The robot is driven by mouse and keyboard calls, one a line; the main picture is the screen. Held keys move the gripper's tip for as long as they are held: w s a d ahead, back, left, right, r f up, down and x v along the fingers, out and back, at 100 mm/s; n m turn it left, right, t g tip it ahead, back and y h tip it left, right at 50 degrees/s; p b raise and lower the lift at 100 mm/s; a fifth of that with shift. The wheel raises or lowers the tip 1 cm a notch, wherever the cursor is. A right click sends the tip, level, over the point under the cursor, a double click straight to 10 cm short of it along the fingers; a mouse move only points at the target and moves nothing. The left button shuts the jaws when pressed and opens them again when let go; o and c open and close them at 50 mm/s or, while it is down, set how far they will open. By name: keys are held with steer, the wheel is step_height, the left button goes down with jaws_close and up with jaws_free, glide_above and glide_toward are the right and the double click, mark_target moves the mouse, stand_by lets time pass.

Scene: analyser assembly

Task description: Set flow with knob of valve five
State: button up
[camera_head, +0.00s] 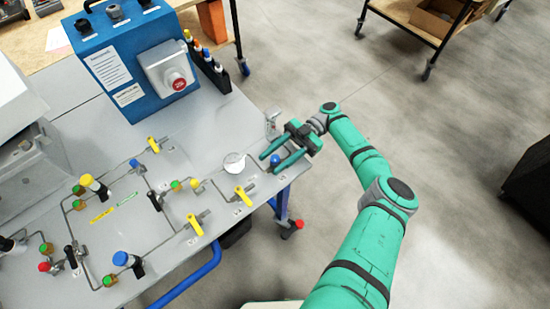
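My gripper (270,164) is at the right edge of the grey bench panel, its two teal fingers apart and pointing left. A small blue knob (275,159) shows between the fingers; I cannot tell whether they touch it. Yellow-handled valves sit on the pipework: one upper left (154,145), one lower middle (194,224) and one nearer the gripper (243,196). Black-handled valves (155,200) (70,257) are further left. No number is readable, so I cannot tell which is valve five.
A round white gauge (234,162) lies left of my gripper. A blue box (130,60) with a red button (179,84) stands at the back of the bench (215,120). A wheeled trolley (410,20) is at the upper right.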

mark_target(275, 160)
steer(key=r, duration=0.3)
steer(key=shift+s+r, duration=0.25)
steer(key=shift+r, duration=0.1)
steer(key=s+r, duration=0.9)
steer(key=s, duration=0.4)
steer(key=shift+s+a+r, duration=0.15)
steer(key=shift+s+a, duration=0.1)
